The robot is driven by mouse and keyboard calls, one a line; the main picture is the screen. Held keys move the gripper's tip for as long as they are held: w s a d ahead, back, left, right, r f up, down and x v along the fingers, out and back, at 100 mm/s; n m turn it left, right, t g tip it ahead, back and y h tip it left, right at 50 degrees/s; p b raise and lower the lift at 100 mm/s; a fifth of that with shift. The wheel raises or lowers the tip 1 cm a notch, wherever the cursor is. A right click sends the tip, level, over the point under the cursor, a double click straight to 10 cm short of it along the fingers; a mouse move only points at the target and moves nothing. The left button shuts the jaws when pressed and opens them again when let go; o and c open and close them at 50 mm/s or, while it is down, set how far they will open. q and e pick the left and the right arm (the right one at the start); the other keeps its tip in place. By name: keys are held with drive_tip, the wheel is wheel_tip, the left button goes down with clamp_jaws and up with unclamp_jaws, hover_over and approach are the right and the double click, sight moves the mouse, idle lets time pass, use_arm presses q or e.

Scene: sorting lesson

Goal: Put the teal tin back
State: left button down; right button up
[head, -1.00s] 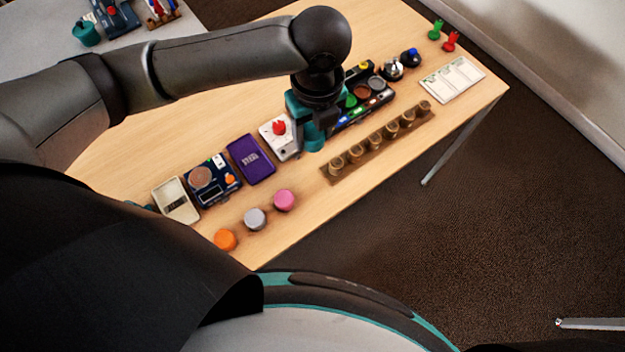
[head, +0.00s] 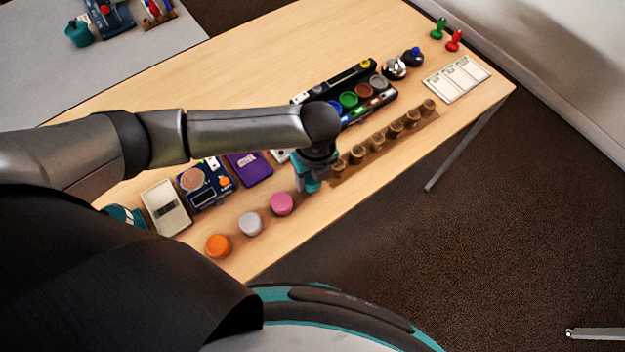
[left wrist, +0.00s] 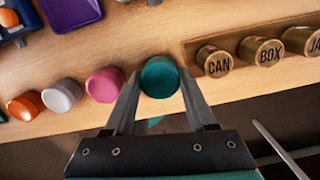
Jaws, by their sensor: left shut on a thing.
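The teal tin (left wrist: 159,77) shows in the left wrist view as a round teal top between my two fingertips. My left gripper (left wrist: 156,92) is shut on it. In the head view my left gripper (head: 310,186) is low over the table's front part, just right of the pink tin (head: 282,203). There I cannot separate the teal tin from the gripper's own teal parts. The pink tin, a grey tin (head: 250,223) and an orange tin (head: 218,246) stand in a slanting row. I cannot tell whether the teal tin touches the table. My right gripper is not in view.
A wooden strip (left wrist: 192,50) with several labelled brass cylinders lies close right of my gripper. Behind are a purple box (head: 252,168), a dark blue device (head: 207,186) and a black tray of coloured discs (head: 349,80). The table's front edge is near.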

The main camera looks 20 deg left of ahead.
use_arm(q)
drive_tip(key=shift+f, duration=0.9)
drive_tip(key=shift+r, duration=0.1)
drive_tip(key=shift+c, duration=1.1)
unclamp_jaws()
wheel_tip(320, 180, up, 12)
drive_tip(key=p, duration=0.3)
drive_tip(key=shift+s+d, duration=0.3)
drive_tip(key=shift+p, duration=0.3)
